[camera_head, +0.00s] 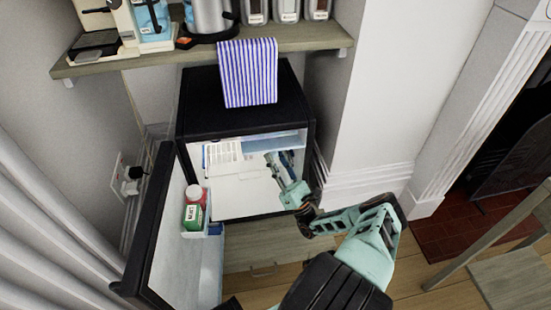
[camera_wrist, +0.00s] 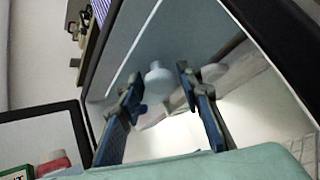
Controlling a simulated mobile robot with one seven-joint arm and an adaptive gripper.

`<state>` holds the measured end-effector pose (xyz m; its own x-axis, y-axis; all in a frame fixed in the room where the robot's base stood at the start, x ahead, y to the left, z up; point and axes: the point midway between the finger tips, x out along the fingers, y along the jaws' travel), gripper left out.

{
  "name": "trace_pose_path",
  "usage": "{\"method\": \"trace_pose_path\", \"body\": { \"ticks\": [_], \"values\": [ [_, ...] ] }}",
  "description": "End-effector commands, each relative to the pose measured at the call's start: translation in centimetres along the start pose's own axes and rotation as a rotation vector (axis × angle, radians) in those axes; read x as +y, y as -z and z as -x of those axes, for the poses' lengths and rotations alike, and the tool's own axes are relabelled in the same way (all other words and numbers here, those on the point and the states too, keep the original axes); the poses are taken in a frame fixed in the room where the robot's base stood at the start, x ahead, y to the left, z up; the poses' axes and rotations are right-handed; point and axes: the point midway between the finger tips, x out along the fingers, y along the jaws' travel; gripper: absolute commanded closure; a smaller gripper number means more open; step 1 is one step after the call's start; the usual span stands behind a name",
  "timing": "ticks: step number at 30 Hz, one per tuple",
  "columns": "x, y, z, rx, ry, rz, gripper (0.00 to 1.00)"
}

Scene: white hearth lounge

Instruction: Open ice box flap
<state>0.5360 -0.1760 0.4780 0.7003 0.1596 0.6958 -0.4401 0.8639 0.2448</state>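The small black fridge (camera_head: 245,120) stands with its door (camera_head: 150,235) swung open to the left. A pale blue panel, apparently the ice box flap (camera_head: 285,141), runs across the top of its white interior. It seems to be the grey-blue panel (camera_wrist: 190,32) in the wrist view. A round white knob (camera_wrist: 157,80) shows there near the panel's edge. My gripper (camera_head: 279,158) reaches into the upper right of the fridge. In the wrist view my gripper (camera_wrist: 158,84) is open, with the knob between or just beyond its fingertips. I cannot tell whether they touch it.
A white grille (camera_head: 223,153) is inside at upper left. A wall is close on the right.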

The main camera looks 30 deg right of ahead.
Motion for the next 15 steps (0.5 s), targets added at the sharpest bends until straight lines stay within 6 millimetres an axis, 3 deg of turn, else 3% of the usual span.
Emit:
{"method": "trace_pose_path", "body": {
  "ticks": [11, 15],
  "values": [
    [0.1, 0.1, 0.3, 0.003, 0.001, -0.002, 0.57],
    [0.1, 0.3, 1.2, 0.005, 0.001, -0.004, 0.57]
  ]
}}
